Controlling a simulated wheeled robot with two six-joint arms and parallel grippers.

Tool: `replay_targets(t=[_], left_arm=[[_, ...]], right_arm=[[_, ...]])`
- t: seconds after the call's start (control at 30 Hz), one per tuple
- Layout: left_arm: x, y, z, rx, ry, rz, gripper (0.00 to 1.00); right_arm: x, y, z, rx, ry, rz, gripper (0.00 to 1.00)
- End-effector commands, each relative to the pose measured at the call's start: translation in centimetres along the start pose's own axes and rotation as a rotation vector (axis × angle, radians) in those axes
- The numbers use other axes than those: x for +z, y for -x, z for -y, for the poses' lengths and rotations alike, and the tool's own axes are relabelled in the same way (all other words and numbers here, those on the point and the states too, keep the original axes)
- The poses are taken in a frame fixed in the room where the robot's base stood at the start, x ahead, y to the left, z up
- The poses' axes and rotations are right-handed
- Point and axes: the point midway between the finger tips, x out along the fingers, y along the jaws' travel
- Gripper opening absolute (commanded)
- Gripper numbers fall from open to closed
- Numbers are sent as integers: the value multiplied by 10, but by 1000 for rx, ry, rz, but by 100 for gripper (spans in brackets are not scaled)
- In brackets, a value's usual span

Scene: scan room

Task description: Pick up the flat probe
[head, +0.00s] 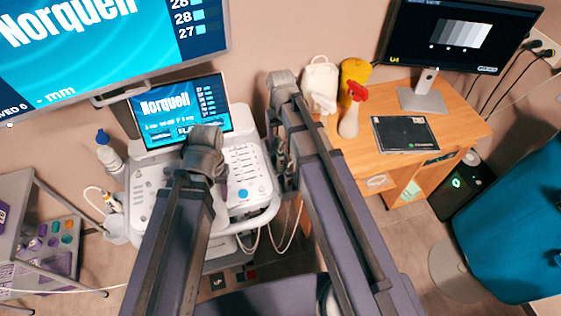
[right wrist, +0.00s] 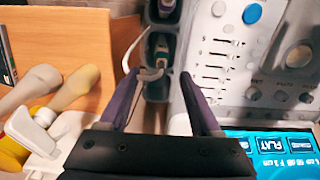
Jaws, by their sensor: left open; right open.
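Two probes stand in the dark holder cups (right wrist: 158,88) on the side of the white ultrasound cart (head: 240,170). In the right wrist view, one probe (right wrist: 161,50) shows between my fingertips and another (right wrist: 166,8) is beyond it at the top edge. I cannot tell from their shapes which is the flat one. My right gripper (right wrist: 160,77) is open and empty, its fingers pointing toward the cups. In the head view it is partly hidden by its own arm. My left gripper (head: 205,150) is over the cart's control panel, its fingers mostly hidden by its arm.
A wooden desk (head: 455,130) to the right holds bottles (head: 349,120), a dark flat case (head: 404,134) and a monitor (head: 460,35). The cart's screen (head: 180,108) reads Norquell. A white bottle (head: 108,155) and a grey trolley (head: 30,225) are at left. A blue chair (head: 515,240) is at right.

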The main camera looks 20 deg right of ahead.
Motion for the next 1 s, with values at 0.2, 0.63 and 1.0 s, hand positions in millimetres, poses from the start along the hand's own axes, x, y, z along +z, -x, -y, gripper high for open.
replay_targets(t=[0.2, 0.63, 1.0], left_arm=[[0, -12, -1, 0, 0, 0, 50], [-2, -29, -3, 0, 1, 0, 50], [-4, -70, -7, 0, 1, 0, 50]], right_arm=[[0, -12, 0, 0, 0, 0, 64], [0, -29, 0, 0, 0, 0, 64], [0, -70, 2, 0, 0, 0, 64]])
